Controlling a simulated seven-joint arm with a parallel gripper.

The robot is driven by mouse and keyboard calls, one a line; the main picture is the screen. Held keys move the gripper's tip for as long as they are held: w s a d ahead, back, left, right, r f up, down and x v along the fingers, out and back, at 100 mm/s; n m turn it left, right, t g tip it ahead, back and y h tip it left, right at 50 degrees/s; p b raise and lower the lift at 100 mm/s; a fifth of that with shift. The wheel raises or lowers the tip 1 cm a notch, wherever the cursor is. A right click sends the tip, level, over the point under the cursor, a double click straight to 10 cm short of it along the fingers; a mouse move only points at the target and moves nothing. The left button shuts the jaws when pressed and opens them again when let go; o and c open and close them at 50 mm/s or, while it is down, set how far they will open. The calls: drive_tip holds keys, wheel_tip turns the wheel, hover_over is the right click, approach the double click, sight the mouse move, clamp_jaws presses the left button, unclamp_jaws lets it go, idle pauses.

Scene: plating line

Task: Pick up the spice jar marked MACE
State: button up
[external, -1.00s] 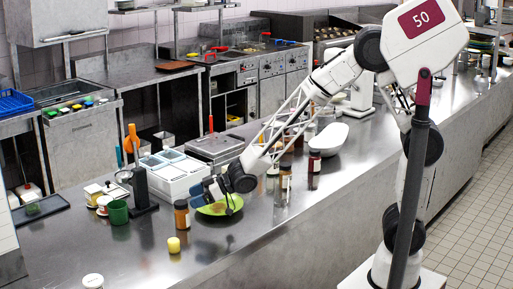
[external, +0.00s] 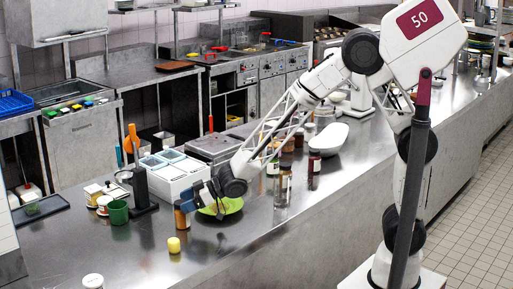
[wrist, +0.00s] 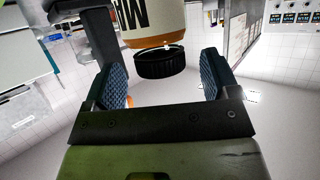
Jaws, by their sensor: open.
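A spice jar with a brown body, white label and black cap shows in the wrist view (wrist: 155,20). Its label is cut off by the top edge; the large letters that show look like MA. The black cap lies between and beyond the two blue-padded fingers of my gripper (wrist: 162,80), with clear space on both sides. My gripper is open and empty. In the external view my gripper (external: 190,198) is beside a brown jar (external: 181,218) standing on the steel counter, and partly hides its top.
A yellow piece (external: 174,245) and a green cup (external: 118,212) stand nearby. A white tray unit (external: 178,183) is behind. Several other jars (external: 285,180) stand to the right.

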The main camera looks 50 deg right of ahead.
drive_tip(key=shift+x, duration=1.1)
drive_tip(key=c, duration=1.2)
drive_tip(key=shift+r, duration=0.1)
drive_tip(key=shift+r, duration=0.85)
drive_tip(key=shift+s+d+r, duration=0.1)
drive_tip(key=shift+s+r, duration=0.05)
drive_tip(key=shift+r, duration=0.75)
drive_tip(key=s+d, duration=0.3)
drive_tip(key=s, duration=0.1)
drive_tip(key=s+d+r, duration=0.1)
drive_tip(key=s+d, duration=0.2)
drive_tip(key=s, duration=0.1)
drive_tip(key=s+d, duration=0.3)
drive_tip(key=s, duration=0.1)
drive_tip(key=shift+s+d+r, duration=0.15)
drive_tip(key=shift+s+r, duration=0.05)
drive_tip(key=shift+s, duration=0.05)
